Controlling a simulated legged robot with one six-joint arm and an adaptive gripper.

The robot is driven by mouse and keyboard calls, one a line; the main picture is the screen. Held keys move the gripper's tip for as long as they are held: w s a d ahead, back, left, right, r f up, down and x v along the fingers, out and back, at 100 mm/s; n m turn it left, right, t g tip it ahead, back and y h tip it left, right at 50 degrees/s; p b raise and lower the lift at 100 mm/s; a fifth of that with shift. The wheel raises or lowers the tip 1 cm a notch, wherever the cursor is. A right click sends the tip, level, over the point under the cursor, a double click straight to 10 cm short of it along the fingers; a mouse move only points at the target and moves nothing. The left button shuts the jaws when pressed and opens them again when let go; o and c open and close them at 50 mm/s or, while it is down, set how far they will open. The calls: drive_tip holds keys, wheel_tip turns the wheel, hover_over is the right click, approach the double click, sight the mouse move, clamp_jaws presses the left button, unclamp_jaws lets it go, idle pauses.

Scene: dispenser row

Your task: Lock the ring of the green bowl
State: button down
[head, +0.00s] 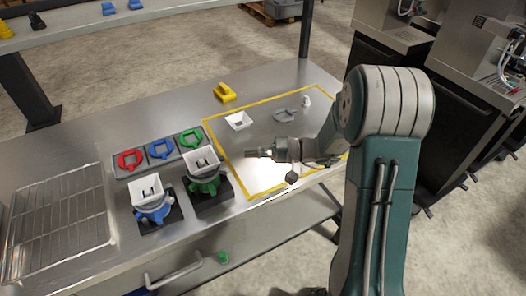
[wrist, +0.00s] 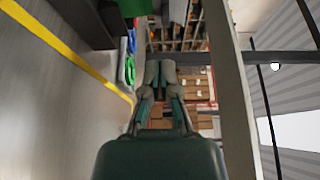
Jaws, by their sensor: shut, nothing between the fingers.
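The green bowl (head: 204,186) stands on a black base at the front of the bench in the head view, with a white square hopper (head: 201,161) on top. Its green ring has short lugs; I cannot tell whether it is locked. My gripper (head: 250,153) is to the right of the hopper, apart from it, pointing left over the yellow-outlined area. My gripper (wrist: 160,72) also shows in the wrist view, its fingers together with nothing between them. A green part (wrist: 135,7) shows at the top of that view, cut off by the edge.
A blue bowl (head: 152,210) with a white hopper stands left of the green one. Red (head: 130,160), blue (head: 161,148) and green (head: 190,138) rings lie in a tray behind. A wire rack (head: 60,225) is far left. A yellow piece (head: 224,92) lies at the back.

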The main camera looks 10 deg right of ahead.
sight(224, 171)
drive_tip(key=s+a, duration=0.3)
drive_tip(key=a, duration=0.2)
idle(0.4)
drive_tip(key=shift+s+d, duration=0.1)
drive_tip(key=shift+d, duration=0.15)
